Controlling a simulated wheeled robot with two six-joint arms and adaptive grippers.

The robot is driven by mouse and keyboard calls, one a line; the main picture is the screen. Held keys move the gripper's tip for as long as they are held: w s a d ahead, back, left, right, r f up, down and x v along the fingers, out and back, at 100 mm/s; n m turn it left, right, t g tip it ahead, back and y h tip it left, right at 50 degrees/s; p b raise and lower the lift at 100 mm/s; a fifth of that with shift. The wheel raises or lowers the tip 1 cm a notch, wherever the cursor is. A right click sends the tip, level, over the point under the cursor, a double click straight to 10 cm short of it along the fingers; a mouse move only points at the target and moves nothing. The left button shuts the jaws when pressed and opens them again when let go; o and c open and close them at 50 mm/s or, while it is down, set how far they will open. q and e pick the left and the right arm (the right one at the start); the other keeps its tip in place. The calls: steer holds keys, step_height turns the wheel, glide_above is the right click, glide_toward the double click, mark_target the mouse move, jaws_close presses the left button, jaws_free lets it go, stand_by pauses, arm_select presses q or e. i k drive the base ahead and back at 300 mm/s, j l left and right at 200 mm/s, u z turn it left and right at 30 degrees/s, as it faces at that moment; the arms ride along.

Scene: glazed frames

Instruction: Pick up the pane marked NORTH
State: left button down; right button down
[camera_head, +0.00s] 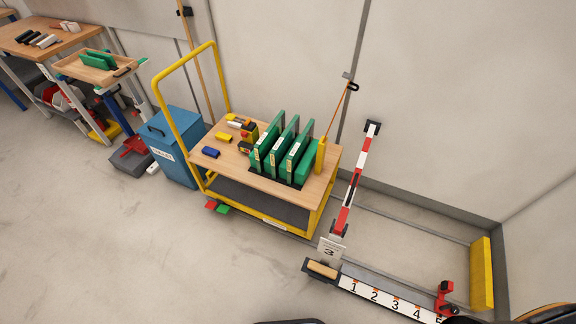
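Three green-framed panes stand upright side by side in a dark rack on a wooden-topped yellow trolley (227,163): a left pane (268,139), a middle pane (284,147) and a right pane (300,153). Each has a small white label on its near edge. The lettering is too small to read, so I cannot tell which is marked NORTH. More green pieces (97,60) lie in a wooden tray (72,68) at the upper left. No gripper fingers show; only dark parts cut off at the bottom edge are visible, probably mine.
A yellow post (320,155) stands right of the panes. The trolley has a tall yellow handle (157,92); a blue bin (176,150) stands left of it. The floor at front left is clear.

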mark_target(262, 148)
steer(key=i+j+z, duration=0.1)
steer(key=j, duration=0.35)
steer(key=i+j+z, duration=0.15)
steer(key=j, duration=0.3)
steer(key=i+j+z, duration=0.3)
steer(key=i, duration=0.2)
steer(key=i+j+z, duration=0.25)
steer(key=i+j, duration=0.2)
